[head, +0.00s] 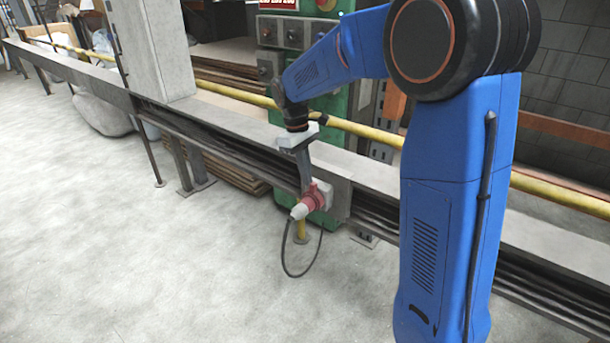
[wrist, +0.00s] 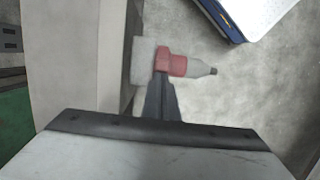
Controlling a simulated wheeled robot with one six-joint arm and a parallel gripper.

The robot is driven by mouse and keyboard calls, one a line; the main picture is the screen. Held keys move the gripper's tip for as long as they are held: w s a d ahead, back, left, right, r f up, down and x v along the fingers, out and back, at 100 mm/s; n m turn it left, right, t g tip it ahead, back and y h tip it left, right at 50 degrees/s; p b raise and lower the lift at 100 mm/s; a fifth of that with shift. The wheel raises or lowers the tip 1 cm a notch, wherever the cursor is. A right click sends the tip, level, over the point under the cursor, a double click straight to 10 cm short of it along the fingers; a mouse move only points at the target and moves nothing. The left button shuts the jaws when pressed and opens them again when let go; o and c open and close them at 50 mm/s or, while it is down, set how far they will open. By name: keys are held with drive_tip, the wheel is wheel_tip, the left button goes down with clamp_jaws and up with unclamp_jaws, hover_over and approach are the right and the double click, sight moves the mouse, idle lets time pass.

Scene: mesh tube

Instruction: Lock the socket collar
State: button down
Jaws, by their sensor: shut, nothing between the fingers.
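A red socket (head: 317,197) sits on a pale box on the side of the long grey beam. In the wrist view its red collar (wrist: 172,65) lies between the pale box (wrist: 144,61) and a grey-white plug (wrist: 200,69). The plug (head: 299,211) points out to the lower left in the head view, with a black cable looping below it. My gripper (head: 306,184) points down, shut and empty, with its dark fingertips (wrist: 161,82) right at the collar. I cannot tell whether they touch it. The fingers hide part of the socket's near side.
The long grey beam (head: 240,125) runs across the scene, with dark rails in its side. A yellow pipe (head: 362,134) runs behind it. A green control cabinet (head: 277,62) and a pale column (head: 157,50) stand behind. The concrete floor in front is clear.

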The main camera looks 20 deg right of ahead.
sight(315, 184)
drive_tip(key=shift+s, duration=0.15)
drive_tip(key=shift+s+d+r+t+y, duration=0.25)
drive_tip(key=shift+s+d+t+y, duration=0.5)
drive_tip(key=shift+s+t+y, duration=0.35)
drive_tip(key=shift+s+d+f+t+y, duration=0.1)
drive_tip(key=shift+s+d+t+y, duration=0.4)
drive_tip(key=shift+t, duration=0.5)
drive_tip(key=shift+s+d+f, duration=0.2)
drive_tip(key=shift+s+d, duration=0.15)
drive_tip(key=shift+s, duration=0.15)
drive_tip(key=shift+w+a, duration=0.1)
drive_tip(key=shift+w+a+f, duration=0.25)
drive_tip(key=shift+w+a, duration=0.1)
drive_tip(key=shift+w, duration=0.15)
drive_tip(key=shift+w, duration=0.1)
